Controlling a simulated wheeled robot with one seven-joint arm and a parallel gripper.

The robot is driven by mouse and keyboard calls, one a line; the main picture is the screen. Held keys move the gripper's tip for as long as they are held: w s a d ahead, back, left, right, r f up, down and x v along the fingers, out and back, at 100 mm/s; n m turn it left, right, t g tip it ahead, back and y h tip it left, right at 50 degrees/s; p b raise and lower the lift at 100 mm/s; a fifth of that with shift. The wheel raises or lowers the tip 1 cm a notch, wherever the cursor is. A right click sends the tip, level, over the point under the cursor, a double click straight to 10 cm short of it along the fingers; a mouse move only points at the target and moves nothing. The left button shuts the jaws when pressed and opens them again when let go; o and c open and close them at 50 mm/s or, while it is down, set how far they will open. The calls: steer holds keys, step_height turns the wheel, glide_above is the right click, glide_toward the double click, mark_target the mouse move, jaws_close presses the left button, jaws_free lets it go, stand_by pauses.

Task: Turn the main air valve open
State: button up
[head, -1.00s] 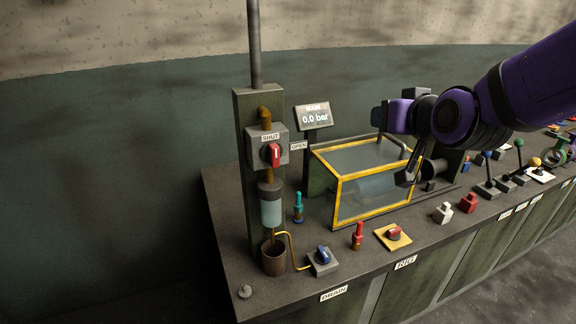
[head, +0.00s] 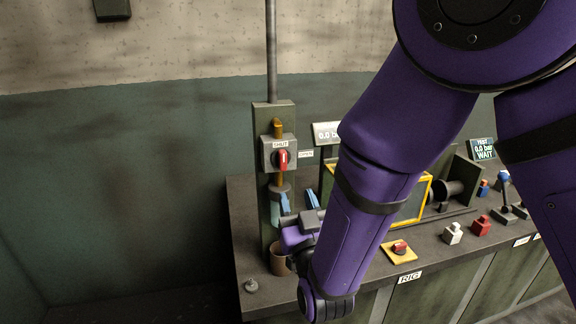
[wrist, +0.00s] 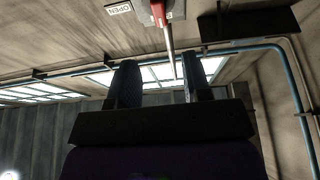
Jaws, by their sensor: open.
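The main air valve is a grey box (head: 267,155) on the upright pipe panel, with a red handle (head: 283,160) standing upright. The SHUT label (head: 280,144) is above the handle and the OPEN label (head: 306,154) is to its right. My gripper (head: 298,200) is below the valve box, fingers pointing up, open and empty. In the wrist view, the red handle (wrist: 162,25) shows beyond the tips of my gripper (wrist: 160,75), between their lines and apart from them. The MAIN gauge (head: 326,133) reads 0.0 bar and is partly hidden by my arm.
My arm hides much of the bench and the yellow-framed guard (head: 417,197). A yellow plate with a red knob (head: 400,248) is at the bench front. The panel (head: 482,149) reads 0.0 bar WAIT.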

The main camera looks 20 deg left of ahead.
mark_target(284, 159)
steer(key=x, duration=1)
steer(key=shift+w+a+r, duration=0.2)
steer(key=shift+w, duration=0.05)
steer(key=shift+c, duration=0.3)
jaws_close()
